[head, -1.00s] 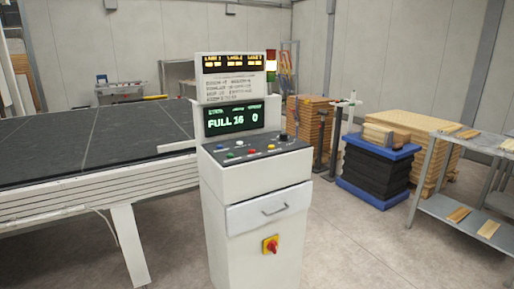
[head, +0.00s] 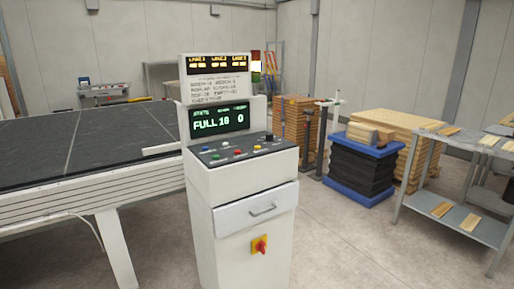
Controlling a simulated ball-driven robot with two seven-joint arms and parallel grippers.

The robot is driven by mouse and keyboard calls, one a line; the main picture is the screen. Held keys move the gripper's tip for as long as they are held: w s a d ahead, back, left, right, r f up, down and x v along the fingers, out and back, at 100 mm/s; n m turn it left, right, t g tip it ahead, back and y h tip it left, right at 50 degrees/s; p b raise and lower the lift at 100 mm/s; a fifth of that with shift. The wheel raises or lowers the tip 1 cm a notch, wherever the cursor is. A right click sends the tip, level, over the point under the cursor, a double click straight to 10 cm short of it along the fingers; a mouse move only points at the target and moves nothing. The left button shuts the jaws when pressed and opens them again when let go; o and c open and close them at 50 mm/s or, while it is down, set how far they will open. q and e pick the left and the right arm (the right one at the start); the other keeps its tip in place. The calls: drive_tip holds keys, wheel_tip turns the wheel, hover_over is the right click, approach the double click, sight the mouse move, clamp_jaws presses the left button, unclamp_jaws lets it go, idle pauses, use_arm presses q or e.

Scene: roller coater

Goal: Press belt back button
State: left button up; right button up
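The white control console (head: 243,190) stands near the middle of the head view. Its sloped dark panel (head: 245,149) carries several small coloured buttons, among them a red button (head: 237,152), and a black knob. The button labels are too small to read, so I cannot tell which one is belt back. A green-lit screen (head: 219,120) above the panel reads FULL and a number. A lane display (head: 217,64) with yellow digits tops the console. Neither of my grippers is in view.
A long dark belt table (head: 80,150) runs to the left of the console. A red and yellow switch (head: 260,245) is on the console front. The floor between is clear.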

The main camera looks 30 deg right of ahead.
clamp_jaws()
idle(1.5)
